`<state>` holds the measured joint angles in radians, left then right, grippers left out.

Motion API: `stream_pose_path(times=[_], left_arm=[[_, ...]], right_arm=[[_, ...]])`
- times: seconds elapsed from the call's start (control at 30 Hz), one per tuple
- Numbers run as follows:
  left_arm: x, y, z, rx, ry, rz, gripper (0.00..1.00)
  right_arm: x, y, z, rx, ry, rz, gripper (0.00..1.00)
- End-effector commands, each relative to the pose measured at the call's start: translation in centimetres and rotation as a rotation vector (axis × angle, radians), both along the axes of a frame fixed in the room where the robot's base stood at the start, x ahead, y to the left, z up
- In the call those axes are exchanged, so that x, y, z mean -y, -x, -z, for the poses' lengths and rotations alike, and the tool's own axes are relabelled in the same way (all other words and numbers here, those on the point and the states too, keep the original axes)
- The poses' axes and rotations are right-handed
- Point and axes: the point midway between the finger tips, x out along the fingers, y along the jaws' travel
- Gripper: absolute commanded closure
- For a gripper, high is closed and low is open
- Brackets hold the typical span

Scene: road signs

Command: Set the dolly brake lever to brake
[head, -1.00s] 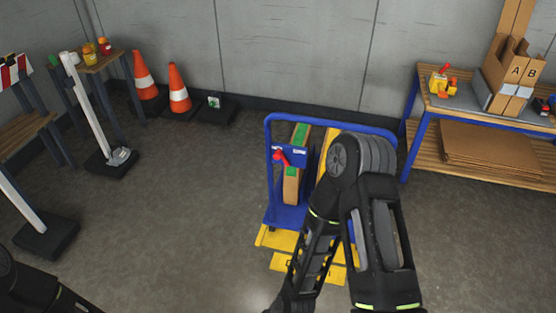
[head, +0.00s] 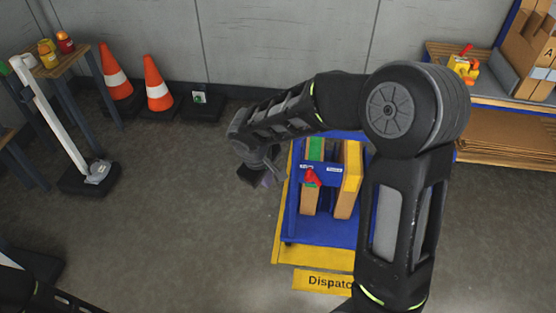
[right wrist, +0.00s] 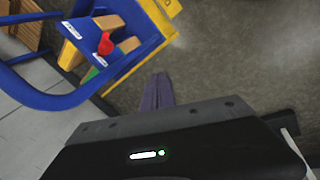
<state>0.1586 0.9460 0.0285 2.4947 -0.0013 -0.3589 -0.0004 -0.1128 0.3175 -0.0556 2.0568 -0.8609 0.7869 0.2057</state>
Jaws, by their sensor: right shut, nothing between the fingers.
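The blue dolly (head: 328,228) stands on a yellow floor mark, with a red brake lever (head: 312,177) on its blue panel. The lever also shows in the right wrist view (right wrist: 105,44). Two small white labels flank the lever area; their words are too small to read. The lever looks closer to the left label in the head view. My right gripper (head: 266,181) is left of the dolly and apart from the lever. In the right wrist view its fingers (right wrist: 157,92) are together and empty over grey floor. My left gripper is out of view.
Boxes with yellow and green parts (head: 351,166) stand on the dolly. Two orange cones (head: 158,84) stand by the wall. A workbench (head: 510,104) is at the right. A white post (head: 52,122) stands at left. Floor between post and dolly is clear.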

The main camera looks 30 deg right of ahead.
Motion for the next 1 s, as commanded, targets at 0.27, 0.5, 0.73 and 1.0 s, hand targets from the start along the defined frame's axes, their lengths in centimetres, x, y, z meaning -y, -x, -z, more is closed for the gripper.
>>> stream_pose_path(times=[0.27, 0.5, 0.73, 1.0], left_arm=[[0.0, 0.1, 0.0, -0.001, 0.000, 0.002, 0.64], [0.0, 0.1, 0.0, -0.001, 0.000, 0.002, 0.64], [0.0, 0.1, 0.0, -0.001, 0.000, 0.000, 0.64], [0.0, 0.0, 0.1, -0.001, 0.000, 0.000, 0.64]], right_arm=[[3.9, 2.0, -1.2, -0.087, 0.158, 0.059, 1.00], [3.9, 2.2, -1.2, -0.089, 0.157, 0.067, 1.00], [4.1, 2.2, -0.7, -0.091, 0.157, 0.066, 1.00], [5.3, 2.0, 2.4, -0.094, 0.156, 0.067, 1.00]])
